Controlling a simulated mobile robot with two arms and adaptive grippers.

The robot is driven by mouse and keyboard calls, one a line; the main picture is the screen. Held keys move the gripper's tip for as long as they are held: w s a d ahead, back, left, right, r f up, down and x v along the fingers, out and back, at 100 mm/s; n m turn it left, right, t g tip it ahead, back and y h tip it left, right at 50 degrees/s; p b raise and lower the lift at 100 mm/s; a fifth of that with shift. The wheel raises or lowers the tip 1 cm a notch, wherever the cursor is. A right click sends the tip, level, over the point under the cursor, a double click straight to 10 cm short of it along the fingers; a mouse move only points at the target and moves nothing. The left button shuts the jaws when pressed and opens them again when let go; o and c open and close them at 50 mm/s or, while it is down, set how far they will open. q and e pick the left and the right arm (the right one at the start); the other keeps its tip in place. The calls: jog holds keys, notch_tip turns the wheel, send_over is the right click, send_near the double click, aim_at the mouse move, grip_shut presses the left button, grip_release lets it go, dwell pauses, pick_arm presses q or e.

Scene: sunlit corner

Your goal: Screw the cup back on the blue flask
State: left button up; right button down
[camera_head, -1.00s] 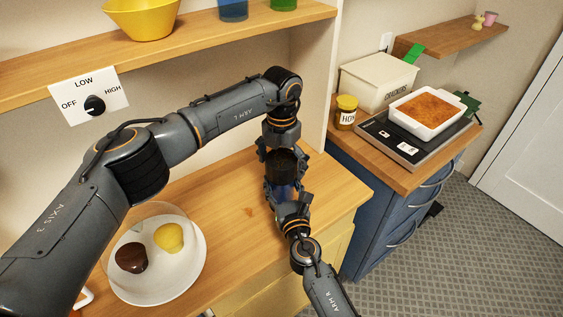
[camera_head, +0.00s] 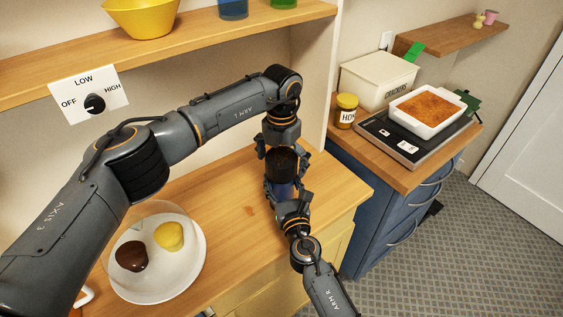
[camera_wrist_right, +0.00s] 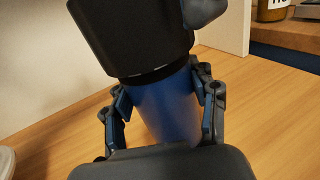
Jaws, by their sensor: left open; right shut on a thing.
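The blue flask (camera_head: 283,189) stands upright on the wooden counter, partly hidden by my right gripper (camera_head: 288,197). That gripper is shut on the flask's body; its fingers lie on both sides of the blue wall in the right wrist view (camera_wrist_right: 163,108). The black cup (camera_head: 282,162) sits on top of the flask, and its lower rim shows above the blue body in the right wrist view (camera_wrist_right: 135,40). I cannot tell how tightly it is seated. My left gripper (camera_head: 282,150) points down from above, open, with its fingers around or beside the cup's top.
A white plate (camera_head: 180,285) with a brown and a yellow item under a clear dome stands at the left. A shelf (camera_head: 200,48) with a yellow bowl (camera_head: 145,15) runs above. A blue cabinet with a honey jar (camera_head: 346,111) is at the right. Counter between plate and flask is clear.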

pick_arm(q)
notch_tip(320, 180, up, 12)
dwell(0.5)
jog(key=shift+r, duration=0.1)
pick_arm(e)
jog(key=shift+r, duration=0.25)
